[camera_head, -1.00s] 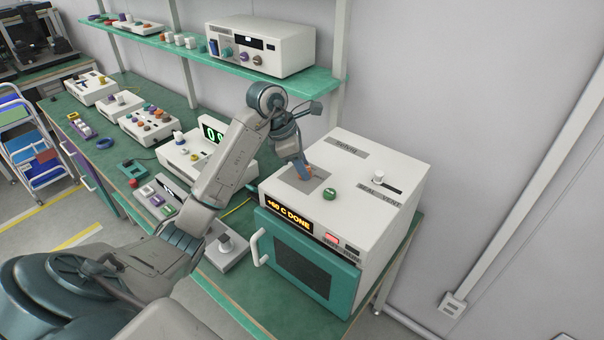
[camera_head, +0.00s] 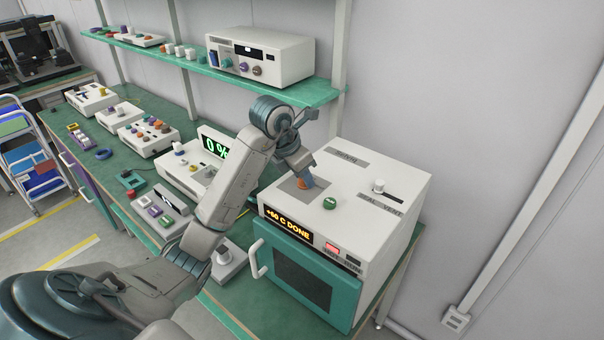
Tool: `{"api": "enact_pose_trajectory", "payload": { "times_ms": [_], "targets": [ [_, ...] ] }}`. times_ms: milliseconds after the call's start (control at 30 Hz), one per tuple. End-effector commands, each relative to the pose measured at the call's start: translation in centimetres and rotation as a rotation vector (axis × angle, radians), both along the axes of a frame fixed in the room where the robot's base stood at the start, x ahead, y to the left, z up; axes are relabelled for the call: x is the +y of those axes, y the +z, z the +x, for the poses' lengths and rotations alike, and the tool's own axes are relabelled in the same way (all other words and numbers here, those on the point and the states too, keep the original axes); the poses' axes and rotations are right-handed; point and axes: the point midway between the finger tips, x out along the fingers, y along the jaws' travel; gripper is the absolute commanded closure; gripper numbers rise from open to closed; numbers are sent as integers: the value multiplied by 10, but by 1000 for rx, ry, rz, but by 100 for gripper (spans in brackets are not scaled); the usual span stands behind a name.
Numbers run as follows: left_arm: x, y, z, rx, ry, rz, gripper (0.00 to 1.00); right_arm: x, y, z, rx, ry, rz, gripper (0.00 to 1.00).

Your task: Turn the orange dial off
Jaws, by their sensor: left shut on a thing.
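The orange dial (camera_head: 303,184) sits on a grey plate (camera_head: 290,192) on top of the white oven-like box (camera_head: 362,190). My left gripper (camera_head: 307,182) reaches down over the dial from above and is shut on it, hiding much of it. The dial's pointer and marks are too small to read. The box's front display (camera_head: 288,223) reads "+60 C DONE". My right gripper is not in view.
A green knob (camera_head: 329,203) stands close to the right of the dial, and a white slider knob (camera_head: 378,185) farther right. A shelf (camera_head: 300,93) holding a white instrument is behind. Several control boxes cover the bench at left.

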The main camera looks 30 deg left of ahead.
Motion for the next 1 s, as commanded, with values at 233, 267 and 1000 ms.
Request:
{"api": "enact_pose_trajectory", "payload": {
  "times_ms": [233, 267, 1000],
  "targets": [
    [0, 3, 1, -8, 6, 1, 92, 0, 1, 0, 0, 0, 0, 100],
    [0, 3, 1, -8, 5, 2, 92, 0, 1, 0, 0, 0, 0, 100],
    [3, 23, -6, -2, 3, 2, 48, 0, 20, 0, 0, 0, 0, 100]
  ]
}}
